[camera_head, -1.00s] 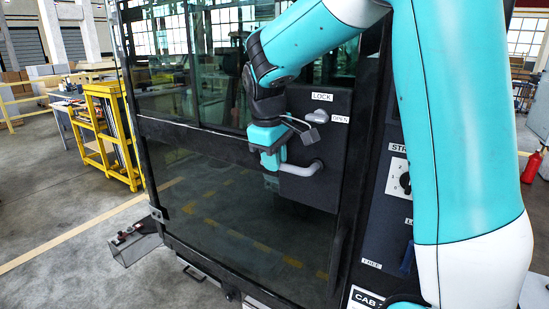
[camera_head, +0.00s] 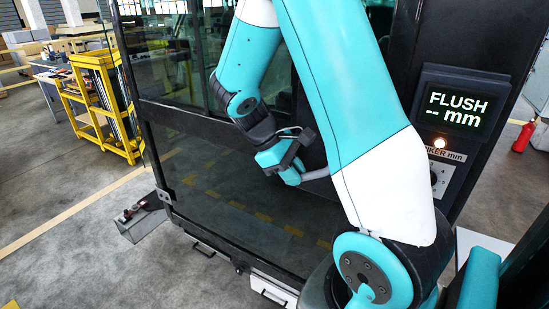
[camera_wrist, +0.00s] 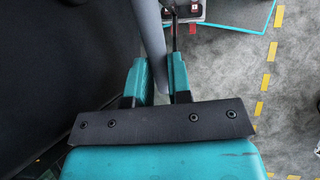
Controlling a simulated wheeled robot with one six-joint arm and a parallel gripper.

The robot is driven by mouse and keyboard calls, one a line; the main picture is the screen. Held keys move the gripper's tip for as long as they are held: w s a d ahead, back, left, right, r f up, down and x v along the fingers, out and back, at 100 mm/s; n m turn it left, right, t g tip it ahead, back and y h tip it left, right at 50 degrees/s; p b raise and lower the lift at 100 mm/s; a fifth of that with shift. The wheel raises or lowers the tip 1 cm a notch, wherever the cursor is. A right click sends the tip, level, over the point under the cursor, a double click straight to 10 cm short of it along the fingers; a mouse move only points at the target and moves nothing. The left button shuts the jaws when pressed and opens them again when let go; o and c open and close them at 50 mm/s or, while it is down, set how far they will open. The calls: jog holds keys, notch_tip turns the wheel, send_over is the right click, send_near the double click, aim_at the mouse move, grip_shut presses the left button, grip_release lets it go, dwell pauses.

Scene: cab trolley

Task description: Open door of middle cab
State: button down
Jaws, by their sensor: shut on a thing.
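The cab door (camera_head: 225,205) is a dark framed door with large glass panes, in the middle of the head view. Its grey bar handle (camera_head: 318,174) sticks out to the right of my gripper (camera_head: 290,176). My gripper is shut on this handle. In the wrist view the grey handle (camera_wrist: 151,40) runs down between the two teal fingers of my gripper (camera_wrist: 158,78). My arm covers the lock panel and most of the door's right edge, so I cannot tell from these frames whether a gap is there.
A display reading "FLUSH -- mm" (camera_head: 458,106) with a lit lamp below sits right of the door. A yellow rack (camera_head: 103,108) stands at the left, and a red extinguisher (camera_head: 524,136) at the right.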

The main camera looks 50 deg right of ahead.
jog(key=shift+s+d+f+g+p, duration=0.15)
jog(key=shift+f+g+p, duration=0.15)
jog(key=shift+g+p, duration=0.2)
jog(key=shift+f, duration=0.1)
